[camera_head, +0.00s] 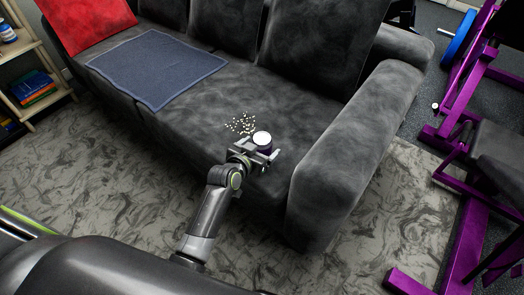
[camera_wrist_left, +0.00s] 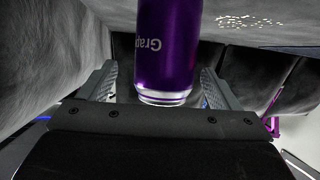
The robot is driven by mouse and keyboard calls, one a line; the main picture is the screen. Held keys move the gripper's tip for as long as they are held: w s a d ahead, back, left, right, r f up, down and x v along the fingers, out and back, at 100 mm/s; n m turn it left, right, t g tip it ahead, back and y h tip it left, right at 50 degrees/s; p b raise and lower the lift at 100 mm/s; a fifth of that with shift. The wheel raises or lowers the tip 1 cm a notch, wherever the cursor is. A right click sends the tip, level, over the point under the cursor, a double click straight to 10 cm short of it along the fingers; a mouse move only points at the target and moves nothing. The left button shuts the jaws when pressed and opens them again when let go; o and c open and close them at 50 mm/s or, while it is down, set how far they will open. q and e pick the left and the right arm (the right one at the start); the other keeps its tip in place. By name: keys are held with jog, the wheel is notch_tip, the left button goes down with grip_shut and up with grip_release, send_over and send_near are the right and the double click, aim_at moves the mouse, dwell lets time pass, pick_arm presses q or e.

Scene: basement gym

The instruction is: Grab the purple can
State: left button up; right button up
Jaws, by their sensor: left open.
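The purple can (camera_head: 264,150) with a pale round top stands near the front edge of the sofa seat in the head view. In the left wrist view the can (camera_wrist_left: 168,50) appears upside down, with part of the word "Grap" showing. My left gripper (camera_head: 262,154) is open, with the can between its two fingers. In the left wrist view a gap shows between the can and the left finger (camera_wrist_left: 106,82); the can appears closer to the right finger (camera_wrist_left: 214,90). Whether it touches that one, I cannot tell. My right gripper is in neither view.
The dark grey sofa's armrest (camera_head: 345,150) rises close to the right. Scattered pale crumbs (camera_head: 241,124) lie just behind the can. A blue-grey cloth (camera_head: 157,68) and red cushion (camera_head: 88,22) are farther left. Purple gym equipment (camera_head: 465,240) stands at the right.

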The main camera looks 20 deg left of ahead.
pick_arm(q)
jog(key=x, duration=0.2)
jog(key=b+x, duration=0.1)
jog(key=x, duration=0.1)
jog(key=shift+w+a+f, duration=0.1)
jog(key=shift+w+a, duration=0.1)
pick_arm(e)
jog(key=shift+w+a+r+t, duration=0.15)
jog(key=shift+r, duration=0.25)
jog(key=shift+w+a+r+t, duration=0.1)
jog(key=shift+w+r+t, duration=0.05)
jog(key=shift+r, duration=0.25)
pick_arm(q)
jog(key=c, duration=1.1)
